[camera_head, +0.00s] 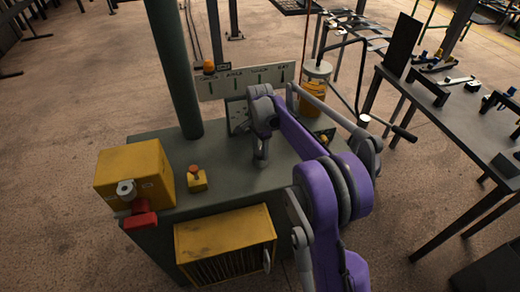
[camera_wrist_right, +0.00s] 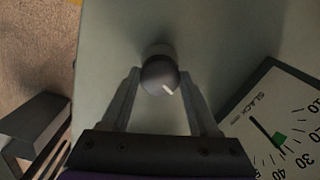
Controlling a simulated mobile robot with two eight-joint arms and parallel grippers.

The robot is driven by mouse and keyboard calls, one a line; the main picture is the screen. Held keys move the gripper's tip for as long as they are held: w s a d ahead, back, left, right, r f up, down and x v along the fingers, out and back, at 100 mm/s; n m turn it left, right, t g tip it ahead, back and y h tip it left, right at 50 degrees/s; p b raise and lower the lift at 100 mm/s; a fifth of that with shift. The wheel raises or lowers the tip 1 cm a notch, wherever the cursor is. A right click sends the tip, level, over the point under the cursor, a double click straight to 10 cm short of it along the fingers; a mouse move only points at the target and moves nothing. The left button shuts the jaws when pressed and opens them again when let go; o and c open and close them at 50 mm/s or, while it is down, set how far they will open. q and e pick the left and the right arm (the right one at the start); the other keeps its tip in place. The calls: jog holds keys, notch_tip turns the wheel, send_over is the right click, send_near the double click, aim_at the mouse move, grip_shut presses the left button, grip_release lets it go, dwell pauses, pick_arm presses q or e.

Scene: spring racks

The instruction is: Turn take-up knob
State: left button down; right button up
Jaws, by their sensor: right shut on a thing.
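The take-up knob (camera_wrist_right: 160,76) is a dark round knob with a white pointer mark, on the grey-green bench top (camera_head: 225,178). The mark points to the lower right in the wrist view. My right gripper (camera_wrist_right: 160,79) is shut on the knob, one finger on each side. In the head view this gripper (camera_head: 262,160) reaches down to the bench, and the knob is hidden there. A white gauge marked SLACK (camera_wrist_right: 275,125) lies to the right in the wrist view. Its dark needle has one end beside a green patch. My left gripper is not in view.
A yellow box (camera_head: 135,172) with a red handle (camera_head: 140,220) stands at the bench's left. A small yellow block with an orange button (camera_head: 196,180) is nearby. A green post (camera_head: 178,70) rises behind. A yellow canister (camera_head: 313,95) stands at the back right.

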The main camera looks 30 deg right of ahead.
aim_at(260, 151)
jog(key=m, duration=0.4)
jog(key=shift+m, duration=0.3)
jog(key=m, duration=0.4)
jog(key=shift+m, duration=0.3)
jog(key=o, duration=1.4)
jog(key=shift+r, duration=0.15)
notch_tip(260, 151, up, 11)
jog(key=shift+f, duration=0.2)
